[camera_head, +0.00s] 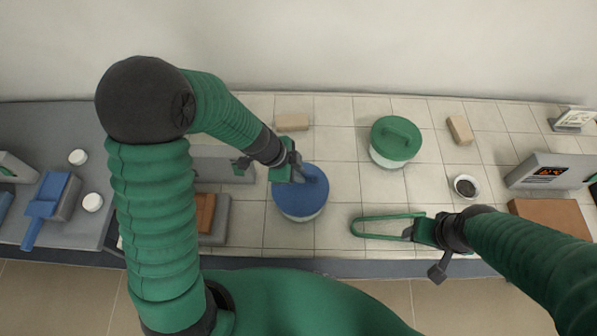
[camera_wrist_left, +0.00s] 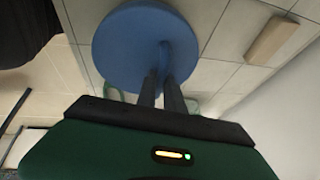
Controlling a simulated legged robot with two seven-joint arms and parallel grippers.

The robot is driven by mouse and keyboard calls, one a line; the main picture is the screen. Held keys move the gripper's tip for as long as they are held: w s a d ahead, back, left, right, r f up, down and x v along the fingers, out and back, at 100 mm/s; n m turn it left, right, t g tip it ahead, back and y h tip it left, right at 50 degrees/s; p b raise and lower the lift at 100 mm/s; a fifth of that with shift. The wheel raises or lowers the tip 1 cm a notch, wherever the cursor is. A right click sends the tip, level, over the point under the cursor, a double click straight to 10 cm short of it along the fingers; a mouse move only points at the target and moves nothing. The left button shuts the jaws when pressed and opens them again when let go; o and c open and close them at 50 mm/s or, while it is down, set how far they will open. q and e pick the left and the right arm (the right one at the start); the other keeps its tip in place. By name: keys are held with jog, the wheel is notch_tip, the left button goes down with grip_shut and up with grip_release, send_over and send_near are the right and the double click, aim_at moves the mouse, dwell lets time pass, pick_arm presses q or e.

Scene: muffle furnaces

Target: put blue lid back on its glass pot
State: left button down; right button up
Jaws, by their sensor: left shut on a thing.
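The blue lid (camera_head: 287,201) sits over a pale, clear-walled glass pot (camera_head: 305,219) in the middle of the bench. My left gripper (camera_head: 298,176) reaches down from the upper left and is shut on the lid's handle. In the left wrist view, the blue lid (camera_wrist_left: 135,45) fills the upper middle, with the two dark fingers (camera_wrist_left: 161,88) together at its handle. I cannot tell whether the lid rests fully on the rim. My right gripper (camera_head: 412,232) is to the right, apart from the pot, with a long green loop extending from it. Its finger state is unclear.
A green-lidded pot (camera_head: 397,137) stands behind and right. Tan blocks (camera_head: 292,122) (camera_head: 460,130) lie at the back. A small dish of dark grains (camera_head: 466,187) and a display unit (camera_head: 546,171) are right. Tiled space is clear between the two pots.

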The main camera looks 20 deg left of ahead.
pick_arm(q)
jog(key=c, duration=1.4)
grip_release()
jog(key=shift+r, duration=0.1)
jog(key=v, duration=1.7)
jog(key=s+f+n+y, duration=0.1)
jog(key=s+f+n, duration=0.1)
jog(key=n, duration=0.3)
jog(key=s+f+n+y, duration=0.1)
jog(key=s+f+n, duration=0.1)
jog(key=n, duration=0.3)
jog(key=s+f+n+y+p, duration=0.1)
jog(key=s+f+n, duration=0.1)
jog(key=f+n, duration=0.2)
jog(key=shift+s+a+f+n+y, duration=0.2)
jog(key=shift+s+a+n+y, duration=0.15)
jog(key=shift+n, duration=0.35)
